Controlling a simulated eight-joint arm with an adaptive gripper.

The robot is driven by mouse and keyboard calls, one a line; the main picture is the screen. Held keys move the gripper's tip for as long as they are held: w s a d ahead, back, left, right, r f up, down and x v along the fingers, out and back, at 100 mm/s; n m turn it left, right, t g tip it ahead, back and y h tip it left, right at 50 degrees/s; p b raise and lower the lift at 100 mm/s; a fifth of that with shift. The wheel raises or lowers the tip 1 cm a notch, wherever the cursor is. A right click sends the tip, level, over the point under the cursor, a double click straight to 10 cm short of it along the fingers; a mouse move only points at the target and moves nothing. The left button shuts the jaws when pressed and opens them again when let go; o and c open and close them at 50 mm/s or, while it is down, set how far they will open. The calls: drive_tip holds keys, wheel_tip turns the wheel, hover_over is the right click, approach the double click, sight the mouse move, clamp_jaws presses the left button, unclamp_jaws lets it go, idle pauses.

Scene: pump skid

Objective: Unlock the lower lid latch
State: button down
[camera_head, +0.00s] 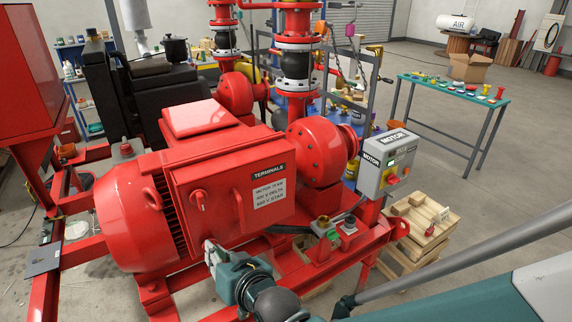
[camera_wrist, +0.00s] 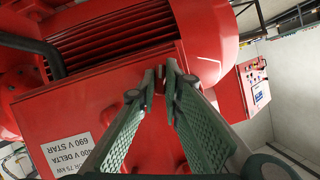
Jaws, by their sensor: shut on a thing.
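The red terminal box lid (camera_head: 233,192) has a nameplate on its front and a red knob-like latch (camera_head: 198,200) left of the plate. My gripper (camera_head: 211,246) is by the lid's lower left corner in the head view. In the wrist view, the lid (camera_wrist: 100,105) appears upside down. My green fingers (camera_wrist: 161,80) are close together there, with a small red piece between their tips near the lid's corner. This piece appears to be the lower lid latch, mostly covered by the fingers. Its turn angle cannot be told.
The ribbed red motor (camera_head: 130,215) is beside the box. A grey motor control box (camera_head: 388,160) stands to the right, with small fittings on the skid rail (camera_head: 340,250) below it. A green-topped table (camera_head: 450,90) is farther off on open floor.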

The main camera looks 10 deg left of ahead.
drive_tip(key=shift+a+n+t+h, duration=0.15)
drive_tip(key=shift+n+t+h, duration=0.35)
drive_tip(key=shift+n, duration=0.6)
drive_tip(key=c, duration=2.5)
unclamp_jaws()
drive_tip(key=shift+s, duration=0.15)
drive_tip(key=v, duration=1.2)
